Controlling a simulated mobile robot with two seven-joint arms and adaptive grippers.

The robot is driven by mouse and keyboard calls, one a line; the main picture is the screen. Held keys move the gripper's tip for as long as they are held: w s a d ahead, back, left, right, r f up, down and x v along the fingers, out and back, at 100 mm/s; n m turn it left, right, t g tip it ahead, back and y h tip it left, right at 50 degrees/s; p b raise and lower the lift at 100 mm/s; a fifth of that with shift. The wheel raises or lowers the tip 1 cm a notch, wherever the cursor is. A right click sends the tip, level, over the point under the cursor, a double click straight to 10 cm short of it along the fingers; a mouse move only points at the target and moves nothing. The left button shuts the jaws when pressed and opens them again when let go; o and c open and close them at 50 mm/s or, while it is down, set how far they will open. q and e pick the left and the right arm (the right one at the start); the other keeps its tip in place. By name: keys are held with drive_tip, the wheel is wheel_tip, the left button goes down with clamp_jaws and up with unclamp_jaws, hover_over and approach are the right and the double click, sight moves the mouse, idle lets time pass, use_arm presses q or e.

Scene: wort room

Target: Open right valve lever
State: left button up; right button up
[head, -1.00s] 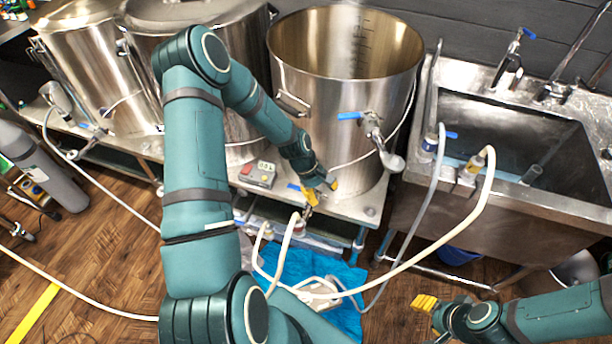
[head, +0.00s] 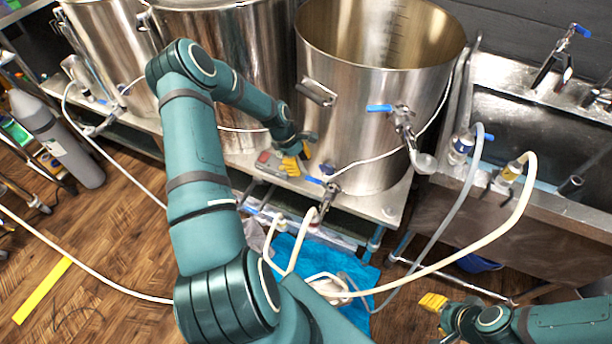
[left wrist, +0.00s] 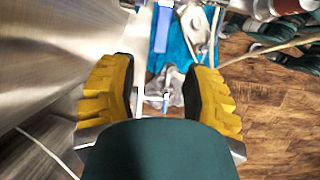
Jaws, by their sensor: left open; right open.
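The right kettle (head: 365,120) is a large open steel pot. Its side valve (head: 405,130) has a blue lever (head: 380,108) pointing left in the head view. A lower valve (head: 328,196) at the shelf's front edge has a blue lever (head: 315,181) and a hose below it. My left gripper (head: 297,162) is open and empty, left of and above this lower lever, apart from it. In the left wrist view the yellow fingers (left wrist: 165,95) are spread, with a blurred valve body beyond them. My right gripper (head: 434,303) is open at the lower right, far from the valves.
A control box (head: 268,160) with a red button sits on the steel shelf by my left gripper. A sink (head: 545,135) stands at the right. Pale hoses (head: 450,258) loop across the front over a blue sheet (head: 300,255). Wooden floor (head: 120,240) is open at the left.

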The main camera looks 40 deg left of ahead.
sight(307, 177)
use_arm(q)
drive_tip(key=shift+b+x, duration=0.35)
drive_tip(key=shift+x, duration=2.25)
drive_tip(key=shift+c, duration=0.4)
clamp_jaws()
